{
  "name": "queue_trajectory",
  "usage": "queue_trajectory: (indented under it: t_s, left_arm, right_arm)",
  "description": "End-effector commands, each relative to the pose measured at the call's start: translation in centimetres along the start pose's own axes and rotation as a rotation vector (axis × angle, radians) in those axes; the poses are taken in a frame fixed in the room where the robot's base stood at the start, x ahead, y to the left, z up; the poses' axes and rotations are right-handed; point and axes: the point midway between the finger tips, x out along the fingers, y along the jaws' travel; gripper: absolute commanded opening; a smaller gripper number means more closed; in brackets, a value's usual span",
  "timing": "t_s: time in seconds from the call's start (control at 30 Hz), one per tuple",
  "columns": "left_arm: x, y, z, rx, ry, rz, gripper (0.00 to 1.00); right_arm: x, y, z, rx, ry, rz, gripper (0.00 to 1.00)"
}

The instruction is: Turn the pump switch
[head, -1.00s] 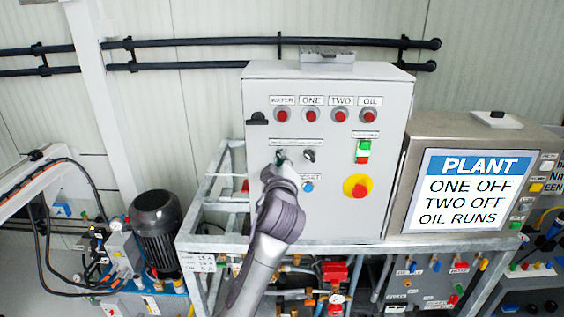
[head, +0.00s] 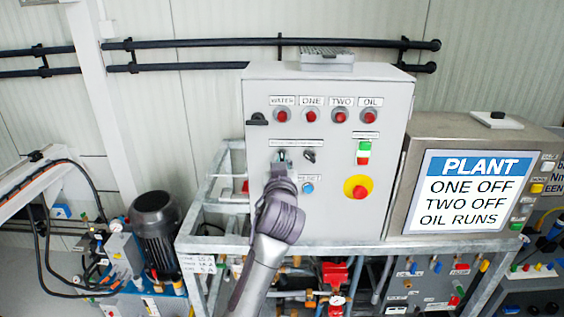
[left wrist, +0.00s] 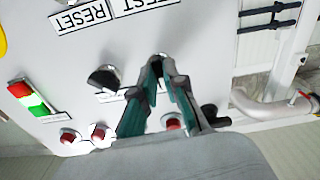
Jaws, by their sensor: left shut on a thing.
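The grey control cabinet (head: 335,220) carries two rotary switches side by side under a label strip. My left gripper (head: 283,160) is at the left switch, mostly hiding it, with its fingers shut on it. In the left wrist view the green-padded fingers (left wrist: 160,80) close around that switch, whose knob is hardly visible. The other switch, a black knob (head: 309,156), is free just to the right; it also shows beside the fingers in the left wrist view (left wrist: 103,78). The plant screen (head: 470,190) reads ONE OFF, TWO OFF, OIL RUNS. My right gripper is out of view.
Red lamps (head: 311,116) labelled WATER, ONE, TWO and OIL sit above the switches. A blue reset button (head: 308,187), a green-and-red button pair (head: 364,152) and a red emergency stop (head: 359,191) are close by. A pipe frame (head: 212,243) stands below and left.

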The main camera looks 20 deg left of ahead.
Motion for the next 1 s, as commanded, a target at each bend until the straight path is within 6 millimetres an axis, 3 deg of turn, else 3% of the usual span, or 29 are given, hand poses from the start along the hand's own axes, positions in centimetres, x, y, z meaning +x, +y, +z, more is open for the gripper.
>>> queue_trajectory:
  t_s: [0.7, 0.73, 0.87, 1.0]
  left_arm:
    - [0.02, -0.03, -0.31, 0.08, 0.007, 0.0, 0.0]
    - [0.02, -0.03, -0.32, 0.08, 0.007, 0.0, 0.15]
    - [0.02, -0.03, -0.25, 0.079, 0.006, 0.0, 0.36]
    - [0.01, -0.02, -0.16, 0.079, 0.004, 0.0, 0.36]
  right_arm:
    - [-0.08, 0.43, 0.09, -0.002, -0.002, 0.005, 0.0]
    - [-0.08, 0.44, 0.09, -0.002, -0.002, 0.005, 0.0]
    - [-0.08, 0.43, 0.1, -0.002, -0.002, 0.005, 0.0]
    - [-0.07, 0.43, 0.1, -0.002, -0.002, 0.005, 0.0]
